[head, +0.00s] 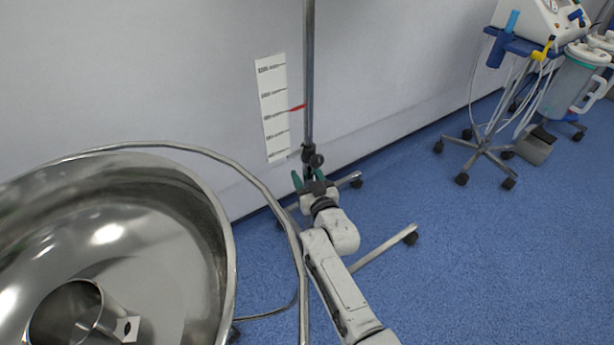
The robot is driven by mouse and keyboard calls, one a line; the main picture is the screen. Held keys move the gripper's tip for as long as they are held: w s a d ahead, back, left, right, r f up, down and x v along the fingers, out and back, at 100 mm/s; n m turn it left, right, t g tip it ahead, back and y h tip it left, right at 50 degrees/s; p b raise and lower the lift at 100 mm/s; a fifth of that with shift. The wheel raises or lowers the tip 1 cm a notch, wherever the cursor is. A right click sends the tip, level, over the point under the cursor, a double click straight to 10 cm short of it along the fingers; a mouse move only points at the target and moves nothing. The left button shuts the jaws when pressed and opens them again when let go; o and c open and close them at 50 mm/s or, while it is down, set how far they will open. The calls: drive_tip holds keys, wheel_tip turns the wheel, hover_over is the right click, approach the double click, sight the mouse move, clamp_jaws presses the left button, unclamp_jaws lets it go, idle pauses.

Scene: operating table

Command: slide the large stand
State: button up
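A tall metal pole stand (309,80) stands upright near the wall, with a dark clamp knob low on its pole. Its wheeled legs (383,250) spread over the floor, partly hidden by my arm. My gripper (309,179) is at the lower part of the pole, just below the knob. Its two green fingertips are apart, one to each side of the pole as seen here. The gap looks wider than the pole, and I see no clear contact. How deep the pole lies between the fingers is hard to tell.
A large steel basin (228,240) in a curved metal frame (262,185) fills the left, close to my arm. A wheeled suction cart (515,45) with canisters stands at upper right. The wall (400,70) is close behind the pole. Blue floor (500,260) is clear at right.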

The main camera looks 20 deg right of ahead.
drive_tip(key=shift+s, duration=0.1)
drive_tip(key=s+p, duration=0.6)
drive_tip(key=s, duration=0.4)
drive_tip(key=shift+s+d, duration=0.3)
drive_tip(key=shift+d, duration=0.15)
drive_tip(key=shift+d, duration=0.1)
drive_tip(key=s+d+f+g, duration=0.2)
drive_tip(key=s+d+g, duration=0.1)
drive_tip(key=s+g, duration=0.3)
drive_tip(key=s+d+f+g, duration=0.2)
drive_tip(key=s+d+g, duration=0.1)
drive_tip(key=s, duration=0.6)
drive_tip(key=s+d+r+g+h, duration=0.1)
drive_tip(key=s+r+g, duration=0.15)
drive_tip(key=s, duration=0.55)
drive_tip(key=s+d+r+m+g, duration=0.1)
drive_tip(key=s+d+g, duration=0.15)
drive_tip(key=s, duration=0.45)
drive_tip(key=s+d+r+g+h, duration=0.1)
drive_tip(key=s+g, duration=0.2)
drive_tip(key=s, duration=0.5)
wheel_tip(320, 180, up, 31)
drive_tip(key=p, duration=3)
drive_tip(key=shift+p, duration=0.3)
